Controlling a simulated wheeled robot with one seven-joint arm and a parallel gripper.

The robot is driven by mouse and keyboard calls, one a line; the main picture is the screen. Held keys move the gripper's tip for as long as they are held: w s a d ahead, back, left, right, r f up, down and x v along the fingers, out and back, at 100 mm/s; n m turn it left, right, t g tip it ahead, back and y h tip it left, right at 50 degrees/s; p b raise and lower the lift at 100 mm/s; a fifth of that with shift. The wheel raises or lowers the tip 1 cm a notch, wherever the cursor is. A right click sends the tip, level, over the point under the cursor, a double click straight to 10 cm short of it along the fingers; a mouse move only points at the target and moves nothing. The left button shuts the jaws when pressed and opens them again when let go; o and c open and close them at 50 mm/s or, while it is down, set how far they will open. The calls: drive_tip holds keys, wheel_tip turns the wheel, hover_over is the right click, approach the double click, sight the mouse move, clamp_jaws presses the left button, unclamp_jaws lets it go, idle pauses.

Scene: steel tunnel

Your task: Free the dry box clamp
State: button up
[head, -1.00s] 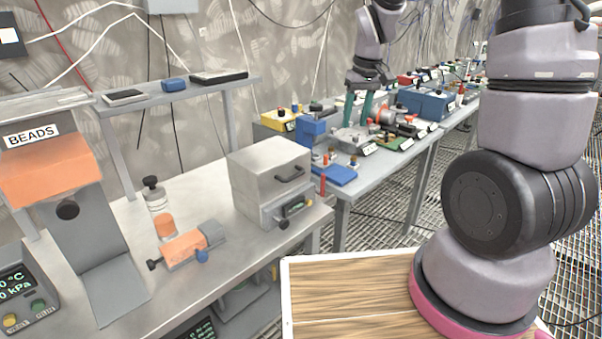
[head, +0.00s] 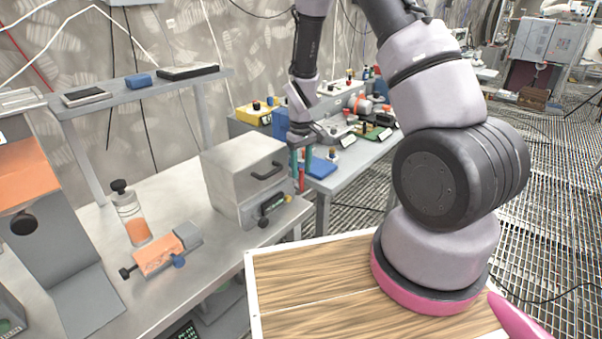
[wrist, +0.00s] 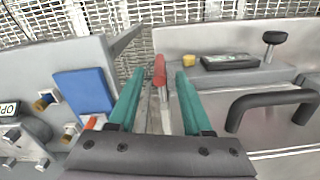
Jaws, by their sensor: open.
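The dry box is a grey metal box (head: 240,172) with a dark handle and a small display, at the bench's right end in the head view. Its front shows on the right in the wrist view (wrist: 275,100). A red-tipped lever (wrist: 159,68), which looks like the clamp, stands upright beside the box; its red part (head: 301,182) also shows in the head view. My gripper (head: 301,165) has teal fingers pointing down beside the box's right side. In the wrist view the fingers are apart on either side of the red lever, with gaps showing on both sides.
A second bench (head: 350,160) with a blue plate and several devices stands behind. The near bench holds a bottle (head: 131,215) with orange contents and an orange clamp-like fixture (head: 160,255). A black knob (wrist: 275,38) rises by the box's display. A shelf (head: 140,92) runs above.

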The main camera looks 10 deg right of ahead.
drive_tip(key=shift+f, duration=0.95)
drive_tip(key=shift+c, duration=0.3)
clamp_jaws()
idle(0.5)
